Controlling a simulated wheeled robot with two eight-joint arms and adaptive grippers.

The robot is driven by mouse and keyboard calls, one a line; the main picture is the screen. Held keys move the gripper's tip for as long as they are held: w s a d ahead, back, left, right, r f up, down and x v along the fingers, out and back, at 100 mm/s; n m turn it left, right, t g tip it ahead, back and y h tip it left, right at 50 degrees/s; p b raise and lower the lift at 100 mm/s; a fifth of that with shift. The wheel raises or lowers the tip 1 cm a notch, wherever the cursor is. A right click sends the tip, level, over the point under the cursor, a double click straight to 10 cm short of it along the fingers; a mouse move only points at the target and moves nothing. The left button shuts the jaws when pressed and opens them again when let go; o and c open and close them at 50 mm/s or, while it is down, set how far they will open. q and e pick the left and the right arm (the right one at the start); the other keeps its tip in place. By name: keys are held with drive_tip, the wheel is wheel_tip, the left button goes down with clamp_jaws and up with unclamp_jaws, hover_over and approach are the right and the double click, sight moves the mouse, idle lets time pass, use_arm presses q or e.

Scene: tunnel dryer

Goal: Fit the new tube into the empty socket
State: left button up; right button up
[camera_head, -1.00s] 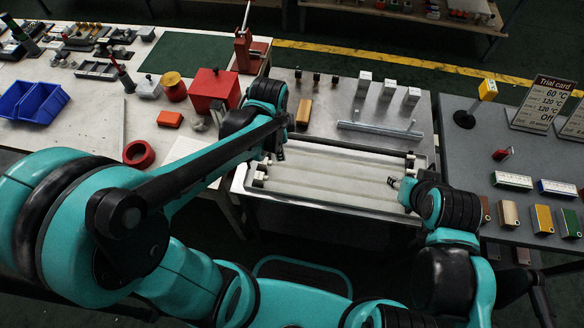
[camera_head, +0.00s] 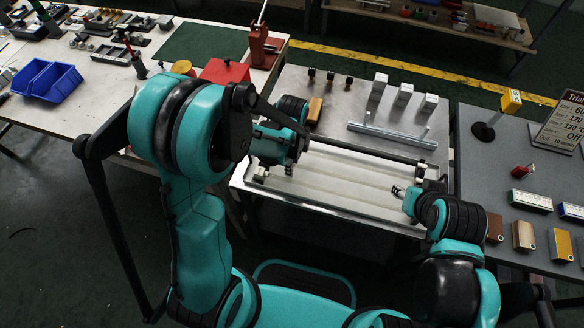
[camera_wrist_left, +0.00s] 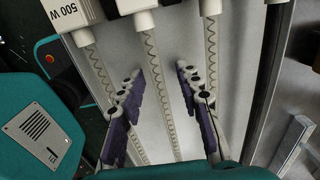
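The dryer's open tray (camera_head: 330,213) holds pale tubes running left to right in the head view. In the left wrist view three clear tubes with coiled wire show: a left (camera_wrist_left: 95,65), a middle (camera_wrist_left: 153,65) and a right one (camera_wrist_left: 212,45). White end blocks (camera_wrist_left: 135,6) show at the top, one marked "500 W". My left gripper (camera_wrist_left: 165,112) is open, its purple-padded fingers on either side of the middle tube's line; contact is not visible. In the head view it (camera_head: 288,168) hangs over the tray's left part. My right gripper (camera_head: 397,190) is at the tray's right end. I cannot pick out an empty socket.
A metal rail (camera_head: 392,138) and several white blocks (camera_head: 403,93) stand on the plate behind the tray. A red box (camera_head: 224,71) is at the left. The right table (camera_head: 480,165) holds a card sign and coloured blocks.

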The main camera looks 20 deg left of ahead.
use_arm(q)
drive_tip(key=shift+f, duration=0.1)
clamp_jaws()
idle(0.3)
